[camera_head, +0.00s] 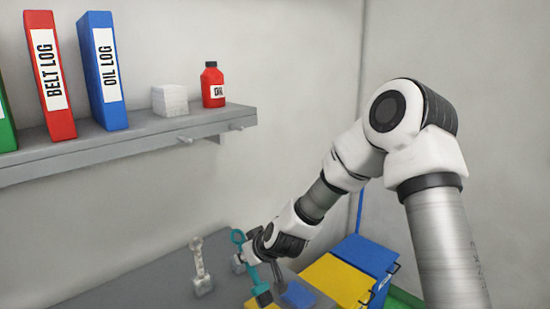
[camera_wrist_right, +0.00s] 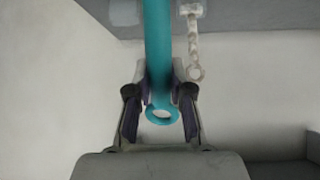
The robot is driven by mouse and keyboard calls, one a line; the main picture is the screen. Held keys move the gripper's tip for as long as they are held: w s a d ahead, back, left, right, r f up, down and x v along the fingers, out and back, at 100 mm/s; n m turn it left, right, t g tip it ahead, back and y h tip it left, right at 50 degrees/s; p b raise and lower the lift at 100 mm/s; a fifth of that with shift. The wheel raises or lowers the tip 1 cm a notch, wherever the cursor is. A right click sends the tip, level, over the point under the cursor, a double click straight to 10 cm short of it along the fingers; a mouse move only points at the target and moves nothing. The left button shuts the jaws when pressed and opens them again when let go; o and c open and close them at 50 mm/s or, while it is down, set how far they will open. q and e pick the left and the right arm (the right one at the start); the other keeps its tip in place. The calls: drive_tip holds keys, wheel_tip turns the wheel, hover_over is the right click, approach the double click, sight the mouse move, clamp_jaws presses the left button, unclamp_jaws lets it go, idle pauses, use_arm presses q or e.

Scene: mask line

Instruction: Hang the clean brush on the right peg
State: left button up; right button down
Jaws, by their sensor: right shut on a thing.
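Two pegs stick out of the shelf's front edge: a left peg (camera_head: 186,140) and a right peg (camera_head: 237,127). Both are bare. My left gripper is out of view.
A pale brush-like tool (camera_head: 201,266) stands left of the teal brush. A blue item (camera_head: 298,294) lies to its right. Yellow (camera_head: 338,280) and blue (camera_head: 368,256) bins stand further right. The shelf (camera_head: 130,140) holds binders, a white block and a red bottle (camera_head: 213,84).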

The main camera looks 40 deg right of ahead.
drive_tip(key=w+d+r+m+t+h+p, duration=0.25)
drive_tip(key=d+r+t, duration=0.2)
drive_tip(key=r, duration=0.75)
drive_tip(key=w+d+r+m+t+h+p, duration=0.1)
drive_tip(key=w+d+r+t+h+p, duration=0.25)
drive_tip(key=r, duration=0.95)
drive_tip(key=w+f+b, duration=0.2)
drive_tip(key=w, duration=0.7)
drive_tip(key=shift+d+f, duration=0.15)
drive_tip(key=shift+s, duration=0.1)
drive_tip(key=c, duration=1)
unclamp_jaws()
drive_tip(key=shift+o, duration=0.2)
drive_tip(key=shift+s, duration=0.1)
